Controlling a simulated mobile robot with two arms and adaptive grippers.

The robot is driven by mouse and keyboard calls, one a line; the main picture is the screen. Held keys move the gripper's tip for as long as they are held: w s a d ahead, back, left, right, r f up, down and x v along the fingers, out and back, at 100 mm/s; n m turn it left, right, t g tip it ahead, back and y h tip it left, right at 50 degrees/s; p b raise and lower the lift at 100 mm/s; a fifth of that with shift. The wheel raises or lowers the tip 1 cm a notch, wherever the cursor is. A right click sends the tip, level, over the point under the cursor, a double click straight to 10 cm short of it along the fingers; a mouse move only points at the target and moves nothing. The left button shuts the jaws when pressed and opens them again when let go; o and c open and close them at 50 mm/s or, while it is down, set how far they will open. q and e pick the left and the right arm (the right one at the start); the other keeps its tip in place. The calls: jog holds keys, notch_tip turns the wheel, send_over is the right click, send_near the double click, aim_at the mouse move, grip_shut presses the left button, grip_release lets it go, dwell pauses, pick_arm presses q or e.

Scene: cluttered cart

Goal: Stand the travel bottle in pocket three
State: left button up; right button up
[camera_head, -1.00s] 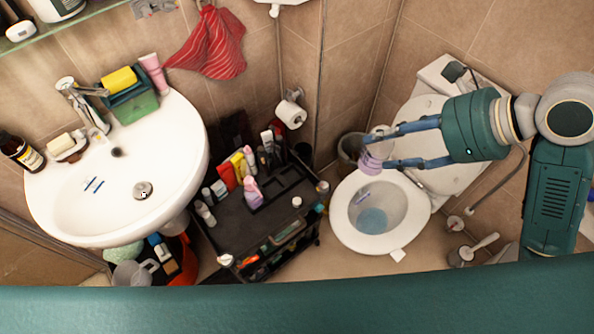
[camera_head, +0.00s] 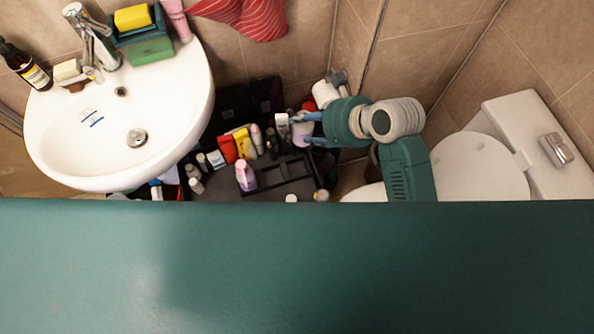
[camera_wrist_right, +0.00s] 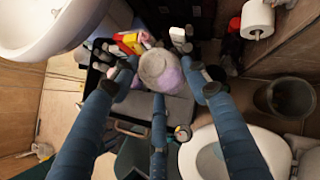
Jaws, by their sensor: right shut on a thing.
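My right gripper (camera_head: 303,128) is over the back right of the dark cart. Its blue fingers are shut on a pale lavender travel bottle (camera_head: 301,132). In the right wrist view the bottle (camera_wrist_right: 168,78) shows a round whitish end towards the camera, between the fingers. The black cart tray (camera_head: 285,180) with its compartments lies below and in front. I cannot tell which compartment is pocket three, or whether the bottle touches the tray. My left gripper is not in view.
Several bottles, tubes and boxes crowd the cart's left and back, including a pink bottle (camera_head: 245,176). The sink (camera_head: 190,125) is left. A paper roll (camera_head: 325,93) hangs behind my gripper, and the toilet (camera_head: 480,165) stands right. My teal body hides the foreground.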

aim_at(306, 135)
jog(key=shift+s+a+f, duration=0.15)
jog(key=shift+a+f, duration=0.85)
jog(key=shift+f, duration=1.1)
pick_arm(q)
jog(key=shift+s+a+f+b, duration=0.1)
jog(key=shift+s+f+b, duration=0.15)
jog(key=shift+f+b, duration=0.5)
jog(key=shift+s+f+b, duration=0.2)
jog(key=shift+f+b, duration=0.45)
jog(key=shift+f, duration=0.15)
pick_arm(e)
jog(key=shift+d+f, duration=0.15)
jog(key=shift+f, duration=8.5)
jog(key=shift+f, duration=0.1)
jog(key=o, duration=1.4)
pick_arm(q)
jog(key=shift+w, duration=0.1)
